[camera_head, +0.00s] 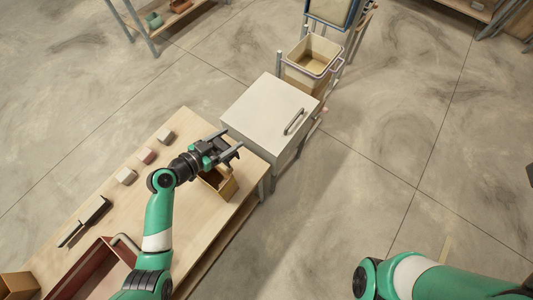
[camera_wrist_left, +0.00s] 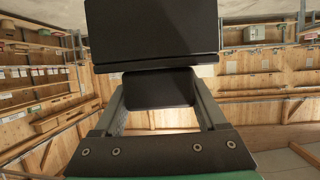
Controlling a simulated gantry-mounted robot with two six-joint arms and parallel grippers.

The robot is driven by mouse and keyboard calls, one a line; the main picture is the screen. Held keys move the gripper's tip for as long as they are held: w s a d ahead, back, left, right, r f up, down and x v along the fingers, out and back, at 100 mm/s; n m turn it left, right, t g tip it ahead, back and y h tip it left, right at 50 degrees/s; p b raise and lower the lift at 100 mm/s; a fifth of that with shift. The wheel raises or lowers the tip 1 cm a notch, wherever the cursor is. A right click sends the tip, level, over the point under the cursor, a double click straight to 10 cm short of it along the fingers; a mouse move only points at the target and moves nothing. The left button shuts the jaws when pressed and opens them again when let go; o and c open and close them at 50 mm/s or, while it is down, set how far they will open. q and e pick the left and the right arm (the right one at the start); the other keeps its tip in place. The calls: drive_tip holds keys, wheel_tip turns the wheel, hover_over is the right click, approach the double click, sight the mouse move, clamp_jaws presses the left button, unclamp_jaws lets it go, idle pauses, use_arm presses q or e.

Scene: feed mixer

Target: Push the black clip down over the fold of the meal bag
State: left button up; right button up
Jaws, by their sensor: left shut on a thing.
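My left gripper (camera_head: 234,140) is over the right part of the wooden table, its fingers level and pointing right. In the left wrist view a dark block with a wide black plate beyond it sits between the fingers; it appears to be the black clip (camera_wrist_left: 160,88), and the gripper is shut on it. The clip is hard to make out in the head view. A tan, bag- or box-like thing (camera_head: 227,189), perhaps the meal bag, stands just below the gripper in the picture, partly hidden by it. Its fold cannot be made out. My right gripper is out of view.
Three small blocks (camera_head: 146,156) lie on the wooden table (camera_head: 172,224).

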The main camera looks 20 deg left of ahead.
sight(216, 148)
use_arm(q)
drive_tip(key=a+r+n+y, duration=0.1)
drive_tip(key=a+r, duration=0.1)
drive_tip(key=a, duration=0.3)
drive_tip(key=shift+s+a+p, duration=0.2)
drive_tip(key=shift+a+p, duration=0.15)
drive_tip(key=shift+p, duration=0.1)
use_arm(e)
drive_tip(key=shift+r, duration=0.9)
use_arm(q)
drive_tip(key=shift+f, duration=0.1)
drive_tip(key=shift+f+b, duration=5.1)
drive_tip(key=shift+f, duration=0.05)
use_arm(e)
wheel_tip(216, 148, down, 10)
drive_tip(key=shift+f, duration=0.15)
use_arm(q)
drive_tip(key=o, duration=1.4)
drive_tip(key=shift+r, duration=0.15)
